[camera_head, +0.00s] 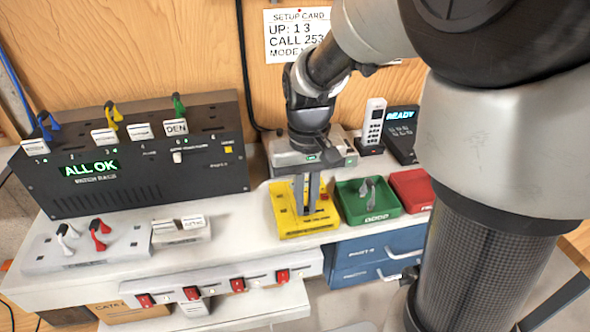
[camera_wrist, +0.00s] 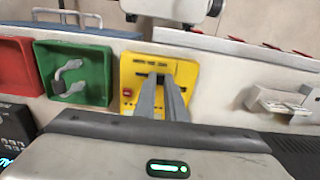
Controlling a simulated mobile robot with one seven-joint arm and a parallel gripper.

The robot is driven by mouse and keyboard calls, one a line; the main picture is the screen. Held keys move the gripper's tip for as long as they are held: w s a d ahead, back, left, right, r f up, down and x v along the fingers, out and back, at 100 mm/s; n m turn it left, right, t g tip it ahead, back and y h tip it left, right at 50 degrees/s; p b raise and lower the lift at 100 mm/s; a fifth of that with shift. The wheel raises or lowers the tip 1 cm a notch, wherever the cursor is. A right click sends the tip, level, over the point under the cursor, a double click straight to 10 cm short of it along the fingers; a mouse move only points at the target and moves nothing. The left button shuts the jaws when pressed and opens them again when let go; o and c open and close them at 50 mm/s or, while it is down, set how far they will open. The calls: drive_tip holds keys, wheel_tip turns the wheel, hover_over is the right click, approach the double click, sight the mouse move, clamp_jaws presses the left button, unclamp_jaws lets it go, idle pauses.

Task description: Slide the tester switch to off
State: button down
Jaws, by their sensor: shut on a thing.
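The yellow tester (camera_head: 285,227) lies flat on the white bench, left of the green tray. It also shows in the wrist view (camera_wrist: 187,68), with a small red part on its face. My gripper (camera_head: 306,210) points straight down onto the middle of the tester. In the wrist view its two grey fingers (camera_wrist: 161,80) reach a dark slot on the tester's face and are close together, shut on the tester switch. The switch's knob is hidden between the fingertips, so I cannot read its position.
A green tray (camera_head: 351,211) holding a grey clip and a red tray (camera_head: 411,181) stand right of the tester. A black patch rack (camera_head: 130,190) showing "ALL OK" is at the left. A handset (camera_head: 374,122) and a "READY" unit (camera_head: 401,142) stand behind. A power strip (camera_head: 215,289) runs along the front.

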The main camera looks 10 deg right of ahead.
drive_tip(key=shift+a, duration=0.3)
drive_tip(key=c, duration=1.8)
unclamp_jaws()
wheel_tip(320, 180, up, 18)
drive_tip(key=p, duration=0.2)
drive_tip(key=shift+f+p, duration=0.25)
drive_tip(key=shift+p, duration=0.15)
drive_tip(key=s+r+t+p, duration=0.2)
drive_tip(key=s+p, duration=0.2)
drive_tip(key=s, duration=0.2)
drive_tip(key=s+d+r+t+p, duration=0.1)
drive_tip(key=s+r+t+p, duration=0.2)
drive_tip(key=s+p, duration=0.1)
drive_tip(key=shift+s+r+t, duration=0.3)
drive_tip(key=shift+s, duration=0.55)
